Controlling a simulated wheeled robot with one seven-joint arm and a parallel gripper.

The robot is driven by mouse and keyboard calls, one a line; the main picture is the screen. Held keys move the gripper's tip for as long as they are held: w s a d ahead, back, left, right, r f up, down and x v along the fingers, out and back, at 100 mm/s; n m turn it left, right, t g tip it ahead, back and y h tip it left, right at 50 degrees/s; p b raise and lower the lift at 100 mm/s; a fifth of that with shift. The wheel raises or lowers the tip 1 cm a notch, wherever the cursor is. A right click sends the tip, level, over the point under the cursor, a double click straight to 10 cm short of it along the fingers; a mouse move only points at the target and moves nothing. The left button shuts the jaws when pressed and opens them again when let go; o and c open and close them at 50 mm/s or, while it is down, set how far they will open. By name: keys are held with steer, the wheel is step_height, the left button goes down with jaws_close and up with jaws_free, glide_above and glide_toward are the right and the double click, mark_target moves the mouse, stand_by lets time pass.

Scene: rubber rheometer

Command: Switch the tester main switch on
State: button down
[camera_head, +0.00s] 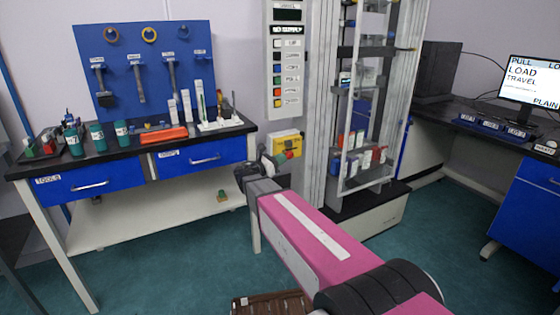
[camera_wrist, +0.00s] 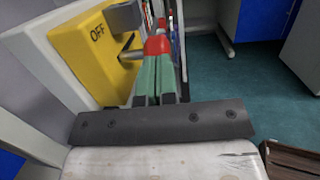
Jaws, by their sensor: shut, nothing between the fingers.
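The yellow switch box (camera_head: 284,138) is mounted low on the tester's grey column in the head view, below the button panel. In the wrist view the yellow box (camera_wrist: 85,62) fills the upper left and shows the word OFF. In the head view my gripper (camera_head: 288,155) partly covers the box's lower part.
The button panel (camera_head: 289,75) reads NO SUPPLY. The tester frame (camera_head: 350,110) with clear guard stands right of the switch. A workbench (camera_head: 195,146) with tools is left, a desk with a lit monitor (camera_head: 532,82) right. A brown crate (camera_head: 268,304) is on the floor.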

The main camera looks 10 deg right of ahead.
steer(key=shift+d, duration=0.1)
steer(key=f+x, duration=0.1)
steer(key=x, duration=0.5)
steer(key=shift+d, duration=0.25)
steer(key=shift+s, duration=0.1)
